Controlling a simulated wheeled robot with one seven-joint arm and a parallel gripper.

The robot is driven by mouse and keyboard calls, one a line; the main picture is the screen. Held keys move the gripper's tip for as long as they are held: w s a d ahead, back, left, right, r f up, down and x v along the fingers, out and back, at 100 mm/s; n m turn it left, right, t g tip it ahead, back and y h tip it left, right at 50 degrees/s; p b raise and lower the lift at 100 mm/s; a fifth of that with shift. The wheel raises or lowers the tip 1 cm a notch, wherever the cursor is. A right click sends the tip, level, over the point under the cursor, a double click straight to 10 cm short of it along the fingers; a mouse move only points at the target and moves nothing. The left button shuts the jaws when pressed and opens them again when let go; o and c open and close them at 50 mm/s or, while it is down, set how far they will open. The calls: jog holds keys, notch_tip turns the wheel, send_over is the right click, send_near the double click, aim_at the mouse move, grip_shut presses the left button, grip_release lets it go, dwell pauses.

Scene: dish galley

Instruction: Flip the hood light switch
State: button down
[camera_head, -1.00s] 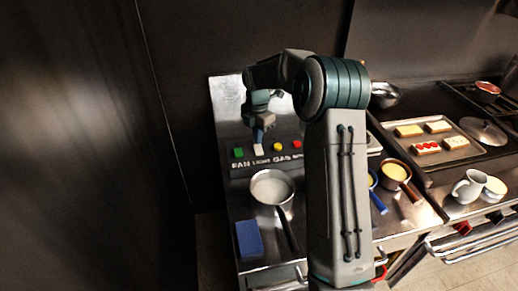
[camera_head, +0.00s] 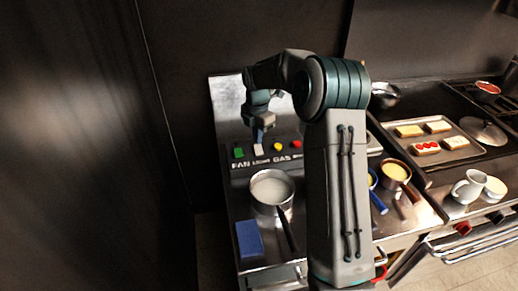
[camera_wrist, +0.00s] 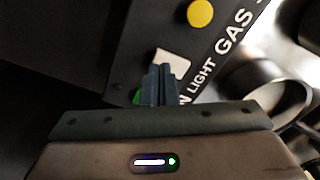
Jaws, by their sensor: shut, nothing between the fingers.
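The hood light switch is a white rocker (camera_wrist: 173,64) above the word LIGHT on a dark panel. In the head view the white switch (camera_head: 258,149) shows just below my fingertips. My gripper (camera_head: 259,136) points down at the panel from above the stove counter. In the wrist view the shut, empty fingers (camera_wrist: 160,75) overlap the lower left part of the white switch. I cannot tell whether they touch it. A green switch (camera_head: 238,152) sits to its left, over the word FAN, and is mostly hidden behind the fingers in the wrist view.
A yellow knob (camera_head: 278,147) and a red one (camera_head: 296,145) sit to the right, by the word GAS. A pot of pale liquid (camera_head: 271,188) stands below the panel. A blue block (camera_head: 249,238) lies in front. A dark wall stands at left.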

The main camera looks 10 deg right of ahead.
jog(key=shift+f+b, duration=0.55)
jog(key=shift+f, duration=0.5)
dwell(0.5)
jog(key=shift+r, duration=0.15)
jog(key=shift+r+p, duration=2.75)
jog(key=shift+r, duration=0.65)
jog(key=shift+r, duration=0.1)
jog(key=s+r+m+t+h+b, duration=0.1)
jog(key=s+r+m, duration=0.45)
jog(key=s, duration=0.25)
jog(key=s+r+m+t, duration=0.1)
jog(key=s+r+m, duration=0.45)
jog(key=s, duration=0.35)
jog(key=s+f+m+t+y, duration=0.1)
jog(key=s+f+m, duration=0.1)
jog(key=s+m, duration=1.1)
jog(key=s+b, duration=0.1)
jog(key=s, duration=0.4)
jog(key=shift+t, duration=0.4)
